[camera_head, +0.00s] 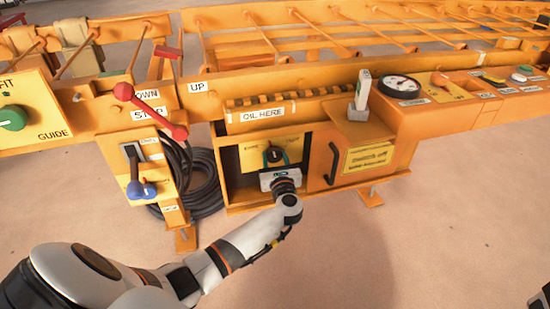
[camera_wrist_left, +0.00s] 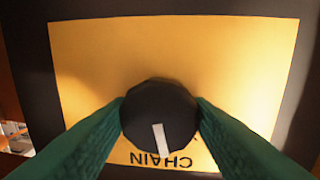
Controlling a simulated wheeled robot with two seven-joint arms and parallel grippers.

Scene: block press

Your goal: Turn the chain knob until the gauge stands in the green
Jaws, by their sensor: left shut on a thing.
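The chain knob (camera_wrist_left: 158,117) is black with a white pointer mark, on a yellow plate (camera_wrist_left: 170,50) with an upside-down CHAIN label in the left wrist view. The mark points down and slightly right there, towards the label. My left gripper (camera_wrist_left: 160,115) has its green fingers on both sides of the knob, shut on it. In the head view the knob (camera_head: 274,154) sits in an open compartment, with my left gripper (camera_head: 276,161) at it. The round gauge (camera_head: 400,86) has a white face and black rim; its needle and green zone are too small to read.
A red-ended lever (camera_head: 150,110) and a blue-handled lever (camera_head: 141,188) stand left of the compartment. A cabinet door (camera_head: 372,158) with a black handle is to its right. A black hose (camera_head: 203,188) lies coiled behind. The floor in front is clear.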

